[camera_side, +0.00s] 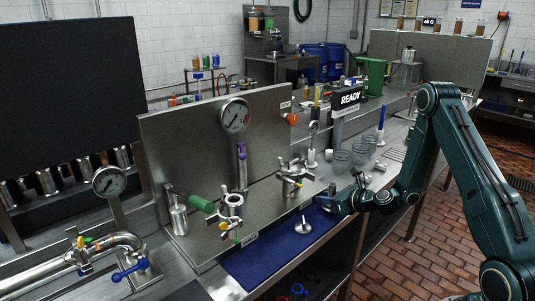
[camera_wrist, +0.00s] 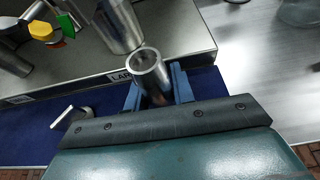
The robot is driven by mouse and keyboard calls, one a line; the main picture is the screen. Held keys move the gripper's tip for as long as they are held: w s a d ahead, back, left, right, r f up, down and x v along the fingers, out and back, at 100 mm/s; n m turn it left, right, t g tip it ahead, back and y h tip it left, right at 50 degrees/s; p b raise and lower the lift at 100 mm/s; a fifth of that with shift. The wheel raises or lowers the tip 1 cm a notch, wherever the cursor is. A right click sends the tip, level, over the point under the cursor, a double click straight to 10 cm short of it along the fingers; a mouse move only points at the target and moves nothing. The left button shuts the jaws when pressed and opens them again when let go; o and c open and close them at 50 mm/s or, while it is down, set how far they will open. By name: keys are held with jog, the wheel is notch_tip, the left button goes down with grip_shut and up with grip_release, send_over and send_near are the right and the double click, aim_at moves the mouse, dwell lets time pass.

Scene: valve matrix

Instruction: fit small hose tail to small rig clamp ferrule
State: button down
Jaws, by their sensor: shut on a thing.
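My gripper (camera_wrist: 155,88) is shut on a short metal tube (camera_wrist: 148,62), which looks like the small hose tail. The tube's open round end faces the wrist camera. I cannot tell which part is the small ferrule.
A silver stemmed part (camera_side: 303,227) lies on the blue mat (camera_side: 262,264). The left rig fitting (camera_side: 231,206) has a green handle. A metal back panel (camera_side: 185,150) carries a gauge (camera_side: 234,115). Glass jars (camera_side: 360,150) stand behind my gripper. A READY sign (camera_side: 350,98) stands farther back.

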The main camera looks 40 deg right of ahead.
notch_tip(320, 180, up, 20)
jog(key=shift+f, duration=0.15)
dwell(0.8)
dwell(0.6)
notch_tip(320, 180, up, 5)
jog(key=w+a+n+g+y, duration=0.1)
jog(key=w+a+n+y, duration=0.35)
jog(key=a, duration=1.05)
jog(key=w+a+n+g+y, duration=0.15)
jog(key=w+a, duration=0.55)
jog(key=a, duration=0.7)
notch_tip(320, 180, down, 6)
jog(key=shift+w+t+y, duration=0.15)
jog(key=shift+t+y, duration=0.15)
jog(key=shift+t, duration=0.15)
jog(key=shift+f, duration=0.25)
